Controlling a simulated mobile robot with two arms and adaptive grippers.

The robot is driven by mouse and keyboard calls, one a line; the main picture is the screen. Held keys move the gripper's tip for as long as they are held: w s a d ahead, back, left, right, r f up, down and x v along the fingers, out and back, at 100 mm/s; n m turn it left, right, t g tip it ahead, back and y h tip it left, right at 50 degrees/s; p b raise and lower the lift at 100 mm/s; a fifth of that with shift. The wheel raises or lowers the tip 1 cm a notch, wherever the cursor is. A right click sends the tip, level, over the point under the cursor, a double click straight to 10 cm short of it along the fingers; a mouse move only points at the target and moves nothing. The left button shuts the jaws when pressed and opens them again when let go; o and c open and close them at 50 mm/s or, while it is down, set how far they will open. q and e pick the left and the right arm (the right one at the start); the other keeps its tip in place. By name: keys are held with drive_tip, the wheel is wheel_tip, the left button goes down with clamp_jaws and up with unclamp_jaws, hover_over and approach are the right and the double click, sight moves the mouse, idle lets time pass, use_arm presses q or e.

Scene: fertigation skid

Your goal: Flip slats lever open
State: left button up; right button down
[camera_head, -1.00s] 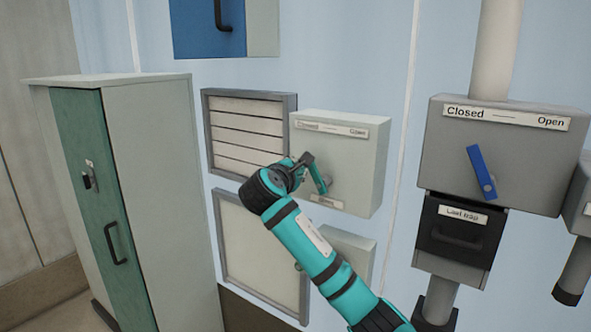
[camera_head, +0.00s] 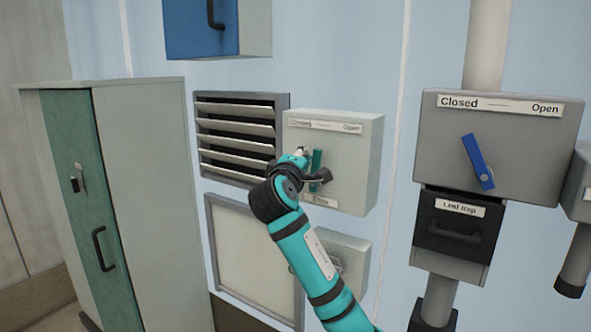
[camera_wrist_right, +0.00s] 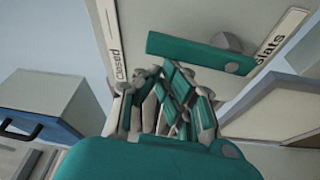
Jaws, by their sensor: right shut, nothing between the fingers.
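The slats lever (camera_head: 317,162) is a teal bar on the front of a pale box with a "Closed – Open" label (camera_head: 325,126). It stands nearly upright in the head view, and it also shows in the wrist view (camera_wrist_right: 190,50). The louvre slats (camera_head: 236,131) left of the box are tilted, with dark gaps between them. My right gripper (camera_head: 303,160) is shut and empty, just left of the lever. In the wrist view its fingers (camera_wrist_right: 170,100) are close beside the bar; I cannot tell whether they touch it. My left gripper is not in view.
A grey box with a blue lever (camera_head: 478,162) is to the right, above a black leaf trap (camera_head: 456,226). A green-fronted cabinet (camera_head: 88,190) stands at left. A blue-doored box (camera_head: 200,25) hangs above. A framed panel (camera_head: 250,255) lies below the slats.

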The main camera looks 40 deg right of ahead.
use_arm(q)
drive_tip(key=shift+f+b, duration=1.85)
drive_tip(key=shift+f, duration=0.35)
use_arm(e)
drive_tip(key=shift+s+d+m+h, duration=0.25)
drive_tip(key=shift+s+m+h, duration=0.3)
drive_tip(key=shift+m, duration=0.6)
drive_tip(key=shift+s+d+m+h, duration=0.3)
drive_tip(key=shift+s+m, duration=0.35)
drive_tip(key=shift+m, duration=0.5)
drive_tip(key=shift+r, duration=0.1)
